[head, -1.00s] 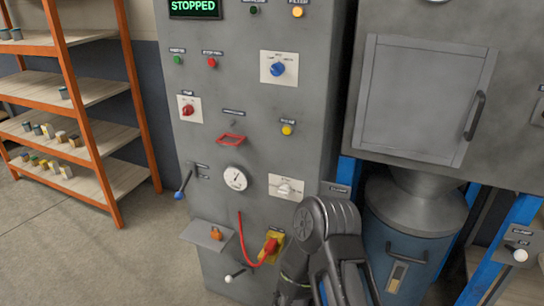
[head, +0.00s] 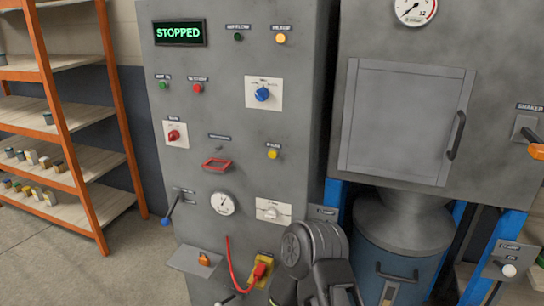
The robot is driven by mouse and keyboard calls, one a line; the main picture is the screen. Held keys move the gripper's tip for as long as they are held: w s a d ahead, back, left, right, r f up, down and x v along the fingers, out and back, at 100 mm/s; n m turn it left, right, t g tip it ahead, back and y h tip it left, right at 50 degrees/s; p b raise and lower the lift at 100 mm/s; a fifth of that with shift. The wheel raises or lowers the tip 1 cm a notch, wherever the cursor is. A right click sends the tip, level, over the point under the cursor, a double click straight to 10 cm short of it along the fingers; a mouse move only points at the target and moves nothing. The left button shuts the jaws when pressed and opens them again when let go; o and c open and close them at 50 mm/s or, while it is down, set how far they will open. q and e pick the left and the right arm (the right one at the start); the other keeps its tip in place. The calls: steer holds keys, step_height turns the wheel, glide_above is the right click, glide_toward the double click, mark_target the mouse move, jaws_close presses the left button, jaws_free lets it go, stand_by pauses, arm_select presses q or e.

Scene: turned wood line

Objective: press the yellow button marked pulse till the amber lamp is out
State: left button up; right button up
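The yellow button (head: 272,154) sits on the grey cabinet front under a small label too blurred to read surely. An amber lamp (head: 281,39) near the top right of the panel, under a label that seems to read filter, looks lit. One of my arms shows at the bottom centre, below the button and apart from it, covering part of the lower panel. I see no gripper fingers in this view, and my other arm is out of view.
A display (head: 180,32) reads STOPPED. A blue knob (head: 262,94), red knob (head: 174,135), red-framed guard (head: 216,165) and gauge (head: 222,204) surround the button. A lever (head: 172,208) and small shelf (head: 196,261) stick out lower left. A blue drum (head: 400,255) stands right.

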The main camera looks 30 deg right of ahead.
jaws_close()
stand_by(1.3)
